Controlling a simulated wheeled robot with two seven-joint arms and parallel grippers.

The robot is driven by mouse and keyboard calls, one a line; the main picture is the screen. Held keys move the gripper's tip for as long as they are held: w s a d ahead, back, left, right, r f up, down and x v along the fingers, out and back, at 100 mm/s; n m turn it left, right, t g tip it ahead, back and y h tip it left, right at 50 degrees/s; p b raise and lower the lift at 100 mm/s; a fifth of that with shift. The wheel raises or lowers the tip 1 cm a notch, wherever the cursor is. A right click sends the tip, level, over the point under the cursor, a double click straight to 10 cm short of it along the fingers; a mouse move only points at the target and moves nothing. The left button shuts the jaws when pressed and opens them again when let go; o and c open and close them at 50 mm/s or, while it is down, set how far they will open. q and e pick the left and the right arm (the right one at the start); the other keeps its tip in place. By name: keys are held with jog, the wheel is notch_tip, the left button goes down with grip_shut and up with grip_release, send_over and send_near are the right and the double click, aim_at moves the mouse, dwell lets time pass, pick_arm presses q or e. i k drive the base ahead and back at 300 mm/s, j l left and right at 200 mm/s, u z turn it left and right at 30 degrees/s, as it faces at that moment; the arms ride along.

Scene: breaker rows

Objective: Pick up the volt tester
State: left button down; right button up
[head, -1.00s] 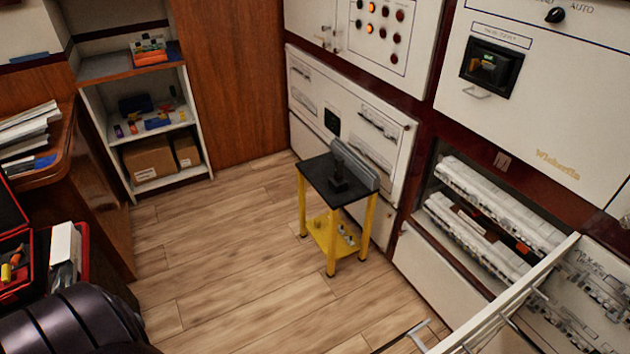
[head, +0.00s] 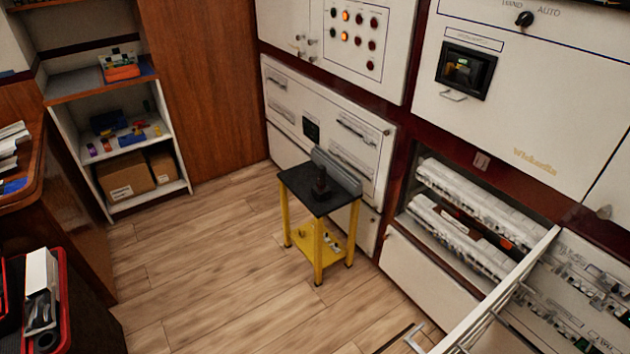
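I cannot clearly pick out a volt tester in the head view. A small dark upright object (head: 320,185) stands on the black top of a yellow-legged stand (head: 297,190), in front of a grey raised strip; it is too small to tell what it is. Small coloured items (head: 131,137) lie on a shelf at the left, also too small to name. A red-edged case (head: 64,290) at the lower left holds a white box-like item (head: 40,285) and dark parts. Neither of my grippers is in view.
White electrical cabinets (head: 533,110) line the right side, with rows of breakers (head: 480,205) in an open bay. An opened panel (head: 500,290) juts out at the lower right. A shelf unit (head: 72,165) holds cardboard boxes (head: 124,175). The wooden floor (head: 220,265) is clear in the middle.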

aim_at(321, 171)
jog(key=i+j+z, duration=0.15)
jog(key=z, duration=0.25)
jog(key=i+j+z, duration=0.15)
jog(key=z, duration=0.25)
jog(key=j, duration=0.1)
